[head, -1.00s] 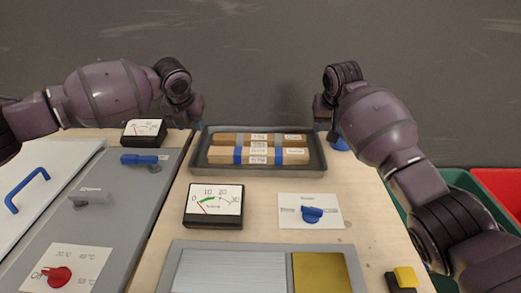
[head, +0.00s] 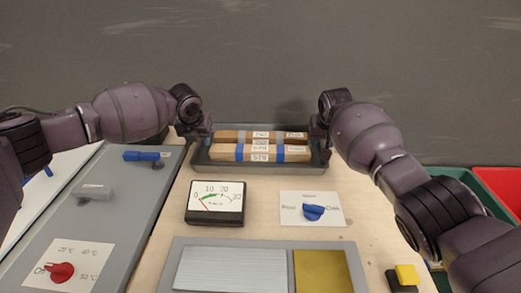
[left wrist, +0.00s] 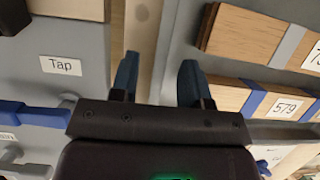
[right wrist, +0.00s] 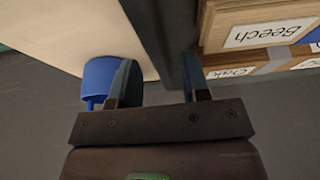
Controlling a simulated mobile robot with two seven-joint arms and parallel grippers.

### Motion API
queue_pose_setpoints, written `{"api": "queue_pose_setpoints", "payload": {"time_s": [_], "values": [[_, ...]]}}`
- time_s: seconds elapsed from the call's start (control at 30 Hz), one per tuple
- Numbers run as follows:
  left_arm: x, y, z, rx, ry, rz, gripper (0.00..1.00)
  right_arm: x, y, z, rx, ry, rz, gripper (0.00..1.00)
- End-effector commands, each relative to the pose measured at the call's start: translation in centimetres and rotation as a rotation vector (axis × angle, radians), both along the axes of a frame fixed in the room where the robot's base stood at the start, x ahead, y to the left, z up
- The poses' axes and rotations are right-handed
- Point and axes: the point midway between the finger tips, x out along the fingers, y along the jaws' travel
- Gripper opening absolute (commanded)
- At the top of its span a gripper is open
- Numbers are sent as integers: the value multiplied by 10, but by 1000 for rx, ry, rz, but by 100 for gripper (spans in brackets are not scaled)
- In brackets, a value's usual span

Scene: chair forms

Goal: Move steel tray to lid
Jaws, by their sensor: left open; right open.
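The steel tray (head: 200,158) is a dark grey rectangular tray at the back of the wooden table, holding wooden bars with blue and grey bands. My left gripper (head: 206,130) is open at the tray's left end; in the left wrist view its fingers (left wrist: 158,82) point down beside the tray's rim. My right gripper (head: 318,128) is open at the right end; in the right wrist view its fingers (right wrist: 160,85) are on either side of the tray's end wall (right wrist: 168,40). A white panel (head: 60,190) at the far left may be the lid; my arm partly covers it.
A grey panel (head: 110,215) with a red knob and handles lies left. A meter (head: 215,203), a card with blue knob (head: 312,210) and a framed plate (head: 230,270) stand in front. A blue cup (right wrist: 98,80) is beside my right gripper. Bins (head: 490,185) stand right.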

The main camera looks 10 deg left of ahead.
Motion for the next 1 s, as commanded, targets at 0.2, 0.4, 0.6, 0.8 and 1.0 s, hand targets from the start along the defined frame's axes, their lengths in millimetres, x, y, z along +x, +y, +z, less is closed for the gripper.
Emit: {"api": "queue_pose_setpoints", "payload": {"time_s": [0.2,0.4,0.6,0.8,1.0], "values": [[5,1,-12,0,0,1,43,5,1,-12,-2,1,-2,43],[8,1,-18,-1,-1,1,43,7,1,-18,-2,0,-1,43],[8,1,-20,0,-1,0,43,8,1,-19,-1,-2,0,43],[8,2,-20,0,0,0,40,8,1,-19,-1,-1,0,40],[8,2,-20,0,0,0,9,8,1,-19,-1,-1,0,9]]}}
